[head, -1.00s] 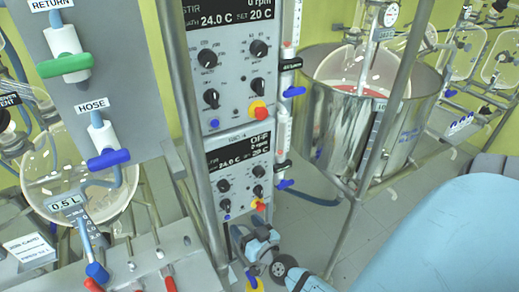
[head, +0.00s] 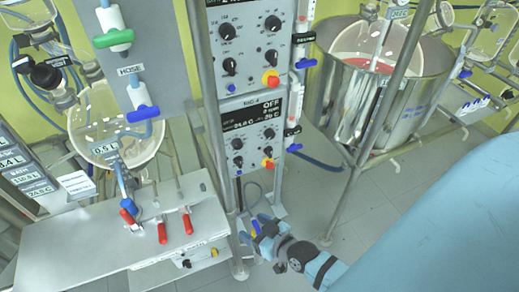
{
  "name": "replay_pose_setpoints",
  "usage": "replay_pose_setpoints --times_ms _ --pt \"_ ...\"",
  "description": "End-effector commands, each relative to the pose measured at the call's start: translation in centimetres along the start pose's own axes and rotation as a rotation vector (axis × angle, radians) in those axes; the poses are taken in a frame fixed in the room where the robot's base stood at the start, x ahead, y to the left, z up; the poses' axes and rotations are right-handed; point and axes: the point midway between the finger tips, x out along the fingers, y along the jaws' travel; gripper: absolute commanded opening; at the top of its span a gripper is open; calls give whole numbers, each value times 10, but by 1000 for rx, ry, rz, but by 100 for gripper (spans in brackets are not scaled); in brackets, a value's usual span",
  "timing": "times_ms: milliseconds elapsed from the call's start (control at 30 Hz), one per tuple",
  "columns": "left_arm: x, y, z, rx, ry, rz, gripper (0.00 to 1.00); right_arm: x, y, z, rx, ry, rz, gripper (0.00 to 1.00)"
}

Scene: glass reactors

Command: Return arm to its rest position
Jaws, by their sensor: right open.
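My right gripper (head: 254,230) shows low in the middle of the head view, at the end of my light blue arm. Its two grey-blue fingers are apart, so it is open. It is in front of the foot of the metal control stand (head: 238,266). A small blue and yellow part shows between or behind the fingers; I cannot tell whether they touch it. My left gripper is out of view.
Control panels (head: 250,125) with knobs are close beyond the gripper. A bench (head: 95,250) with red-handled clamps is at left, below a glass flask (head: 88,130). A steel vessel (head: 345,95) stands at right. Grey floor (head: 385,215) is clear between.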

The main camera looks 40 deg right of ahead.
Motion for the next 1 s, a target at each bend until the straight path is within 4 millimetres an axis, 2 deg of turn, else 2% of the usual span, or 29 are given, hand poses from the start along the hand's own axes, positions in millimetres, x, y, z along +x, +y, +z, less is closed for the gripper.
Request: replay_pose_setpoints --times_ms 733,900,1000 --pt "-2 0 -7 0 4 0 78 -6 -6 1 -10 -30 -11 68" --pt "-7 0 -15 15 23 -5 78 -25 -26 13 -46 -140 -41 68" --pt "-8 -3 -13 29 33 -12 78 -38 -37 23 -72 -219 -45 68"
